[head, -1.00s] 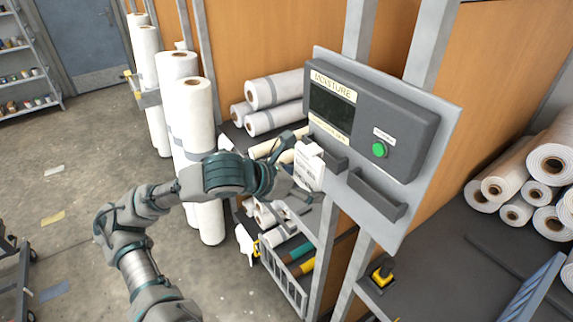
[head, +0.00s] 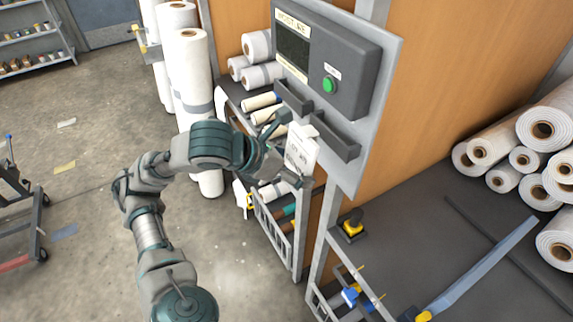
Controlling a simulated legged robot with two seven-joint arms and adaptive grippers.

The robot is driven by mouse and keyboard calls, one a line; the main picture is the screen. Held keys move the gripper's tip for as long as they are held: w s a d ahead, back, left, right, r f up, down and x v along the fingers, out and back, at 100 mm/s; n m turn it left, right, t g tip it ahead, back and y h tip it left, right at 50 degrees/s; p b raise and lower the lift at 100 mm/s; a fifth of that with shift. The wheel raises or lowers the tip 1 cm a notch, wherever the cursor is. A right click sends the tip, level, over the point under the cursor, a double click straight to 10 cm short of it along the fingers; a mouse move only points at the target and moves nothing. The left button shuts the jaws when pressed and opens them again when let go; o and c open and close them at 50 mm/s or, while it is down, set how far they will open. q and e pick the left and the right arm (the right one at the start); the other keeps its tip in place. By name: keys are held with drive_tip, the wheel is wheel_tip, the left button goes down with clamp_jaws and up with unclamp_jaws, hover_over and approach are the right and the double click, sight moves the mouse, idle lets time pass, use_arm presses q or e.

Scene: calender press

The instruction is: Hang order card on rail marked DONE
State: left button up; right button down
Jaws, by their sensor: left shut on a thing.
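A white order card (head: 302,148) with dark print is held up by my left gripper (head: 284,150), which is shut on it. The card hangs tilted, just in front of the lower edge of the grey panel. Two dark grey ledges or rails stick out from the panel: a left one (head: 293,97) and a right one (head: 333,138). The card is just below and between them, its top close to the right one; I cannot tell if they touch. No DONE marking can be read on either. My right gripper is not in view.
The panel (head: 375,100) carries a MOISTURE display (head: 293,45) and a green button (head: 330,85). White rolls stand left (head: 190,75) and lie on the right shelf (head: 545,130). A wire basket (head: 275,232) is below the card. Open floor lies left.

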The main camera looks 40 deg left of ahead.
use_arm(q)
drive_tip(key=shift+w+d+r+p, duration=0.15)
drive_tip(key=shift+w+d+p, duration=0.15)
drive_tip(key=shift+w+d, duration=0.75)
drive_tip(key=shift+w+d+f+b, duration=0.1)
drive_tip(key=shift+w+f+b, duration=0.1)
drive_tip(key=shift+w+f, duration=0.4)
drive_tip(key=shift+w+f+b, duration=0.15)
drive_tip(key=shift+w+f, duration=0.25)
drive_tip(key=shift+w, duration=0.35)
drive_tip(key=shift+d, duration=0.15)
drive_tip(key=o, duration=0.7)
